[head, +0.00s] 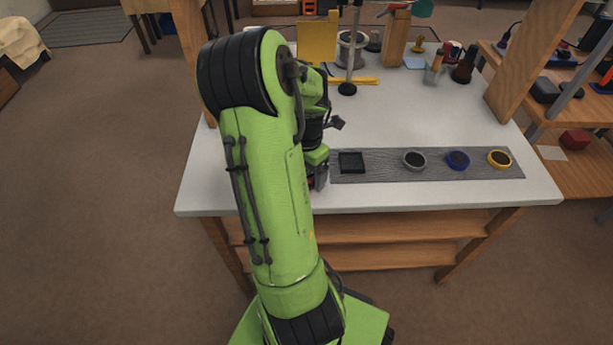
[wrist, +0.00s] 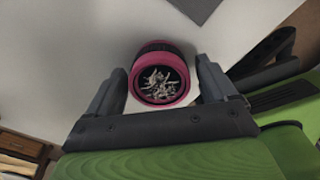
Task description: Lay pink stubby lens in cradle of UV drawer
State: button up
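The pink stubby lens (wrist: 160,76) is in the wrist view, a short black-and-pink cylinder with bright, broken reflections in its round face. My gripper (wrist: 161,72) is open, with one finger on each side of the lens. A narrow gap shows between the lens and the right finger; contact at the left finger cannot be told. In the head view my arm hides most of my gripper (head: 320,176), at the left end of the grey mat, with only a sliver of pink beside it. I cannot pick out the UV drawer or its cradle in either view.
The grey mat (head: 385,171) lies along the front of the white table (head: 440,125), bearing a black square tray (head: 352,162) and grey (head: 414,160), blue (head: 458,160) and yellow (head: 499,159) ring-shaped pieces. A stand (head: 348,88) and tools crowd the back. The table's middle right is clear.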

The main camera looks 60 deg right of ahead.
jog(key=c, duration=1.1)
notch_tip(320, 180, up, 10)
jog(key=p, duration=0.3)
jog(key=shift+p, duration=0.35)
